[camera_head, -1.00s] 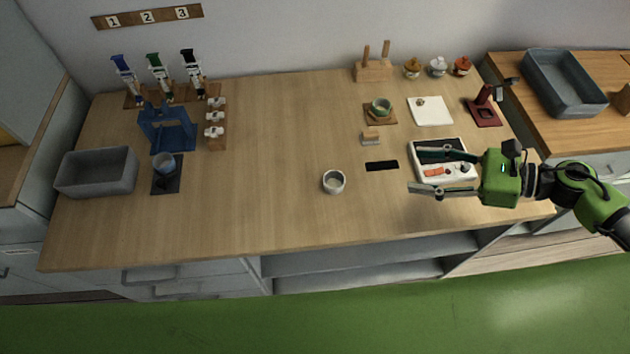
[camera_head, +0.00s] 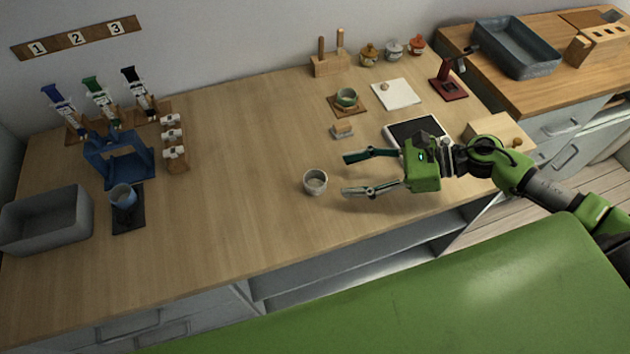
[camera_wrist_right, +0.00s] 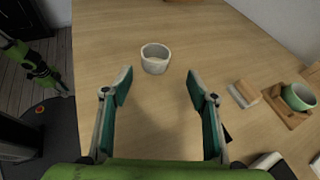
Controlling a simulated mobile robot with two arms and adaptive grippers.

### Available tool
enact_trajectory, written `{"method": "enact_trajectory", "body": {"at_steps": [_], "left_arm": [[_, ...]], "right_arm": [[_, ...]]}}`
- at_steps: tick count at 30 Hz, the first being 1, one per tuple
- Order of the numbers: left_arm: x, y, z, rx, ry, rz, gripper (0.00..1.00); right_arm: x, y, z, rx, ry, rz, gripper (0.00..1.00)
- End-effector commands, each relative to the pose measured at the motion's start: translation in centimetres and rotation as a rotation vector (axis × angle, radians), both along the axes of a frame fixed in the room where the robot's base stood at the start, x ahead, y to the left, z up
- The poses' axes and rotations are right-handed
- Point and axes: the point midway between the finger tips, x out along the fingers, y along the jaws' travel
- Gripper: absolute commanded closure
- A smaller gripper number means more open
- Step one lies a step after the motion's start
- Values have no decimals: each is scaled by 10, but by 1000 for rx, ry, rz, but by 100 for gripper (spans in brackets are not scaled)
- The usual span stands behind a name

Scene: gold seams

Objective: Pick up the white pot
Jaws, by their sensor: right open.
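A round white pot (camera_head: 315,182), open at the top with a pale inside, stands upright on the wooden counter near its front. In the right wrist view the white pot (camera_wrist_right: 155,58) is ahead of the fingertips, between their lines. My right gripper (camera_head: 358,174) is open and empty, to the right of the pot and pointing at it, with a gap between. Its two fingers also show in the right wrist view (camera_wrist_right: 158,80). A small white lidded jar (camera_head: 393,50) stands at the back between a gold and an orange one. My left gripper is not seen.
A green bowl (camera_head: 346,97), a wooden brush-like block (camera_head: 342,132) and a white pad (camera_head: 396,94) lie behind the gripper. A white tray (camera_head: 398,128) is partly hidden by my right gripper. A grey bin (camera_head: 45,222) and blue stand (camera_head: 118,165) are far left. Counter left of the pot is clear.

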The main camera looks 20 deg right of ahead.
Motion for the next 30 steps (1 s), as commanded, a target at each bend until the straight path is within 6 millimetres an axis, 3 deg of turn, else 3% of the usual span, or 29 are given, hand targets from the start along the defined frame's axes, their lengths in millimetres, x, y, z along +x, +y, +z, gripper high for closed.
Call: {"method": "enact_trajectory", "body": {"at_steps": [3,11,17,21,30], "left_arm": [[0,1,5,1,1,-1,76],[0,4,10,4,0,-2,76],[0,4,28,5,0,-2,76],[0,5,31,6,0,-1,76],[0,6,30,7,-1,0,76]], "right_arm": [[8,16,-4,4,-4,-1,47],[13,31,-11,0,-2,0,47],[17,60,-15,4,-1,0,47],[24,72,-25,2,0,-1,47],[25,76,-29,-1,0,0,47]]}}
